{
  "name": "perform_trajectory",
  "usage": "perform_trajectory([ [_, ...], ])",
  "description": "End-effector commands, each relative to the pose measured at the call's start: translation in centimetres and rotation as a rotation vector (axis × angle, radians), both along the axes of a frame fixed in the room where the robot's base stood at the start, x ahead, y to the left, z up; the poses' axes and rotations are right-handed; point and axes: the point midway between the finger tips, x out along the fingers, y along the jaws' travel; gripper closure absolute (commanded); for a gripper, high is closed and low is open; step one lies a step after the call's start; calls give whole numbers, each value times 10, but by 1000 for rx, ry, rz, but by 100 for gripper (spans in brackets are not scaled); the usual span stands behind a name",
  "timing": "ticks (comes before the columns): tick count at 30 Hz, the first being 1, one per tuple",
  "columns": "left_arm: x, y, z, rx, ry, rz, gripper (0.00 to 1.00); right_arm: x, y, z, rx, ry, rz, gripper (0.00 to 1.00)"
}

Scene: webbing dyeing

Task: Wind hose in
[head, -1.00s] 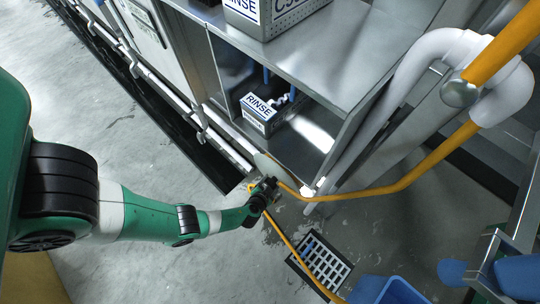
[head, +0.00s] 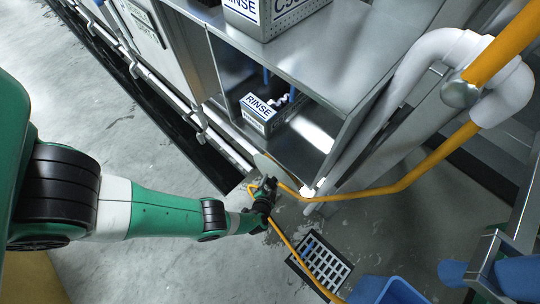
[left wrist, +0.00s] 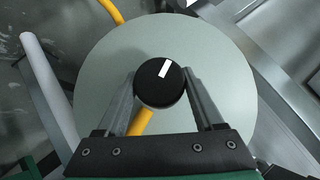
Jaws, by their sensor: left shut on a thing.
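A round grey reel disc (left wrist: 215,75) fills the middle of the left wrist view, with a black knob (left wrist: 160,82) bearing a white mark in front of it. My left gripper (left wrist: 158,88) is shut on this knob, one finger on each side. In the head view, my left gripper (head: 268,188) is low beside the cabinet's corner and hides most of the reel. The yellow hose (head: 365,194) reaches the reel from the right. A yellow length (head: 290,248) also runs from the gripper area down past the floor drain. My right gripper is not in view.
A metal cabinet (head: 335,75) with RINSE boxes (head: 266,112) stands behind the reel. A floor drain (head: 322,262) and a blue bin (head: 385,290) lie at the lower right. White pipes (head: 425,55) rise at the right. Floor at left is mostly clear.

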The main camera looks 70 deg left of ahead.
Motion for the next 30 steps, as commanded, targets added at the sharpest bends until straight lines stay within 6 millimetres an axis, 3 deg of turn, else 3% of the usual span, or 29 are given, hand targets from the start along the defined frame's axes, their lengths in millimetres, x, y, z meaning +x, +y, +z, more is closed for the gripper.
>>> perform_trajectory([
  [27,2,0,2,4,-3,-2,86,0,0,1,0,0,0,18],
  [28,2,0,2,4,-3,-2,27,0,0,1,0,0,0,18],
  [30,2,0,2,4,-3,-2,15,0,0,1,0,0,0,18],
])
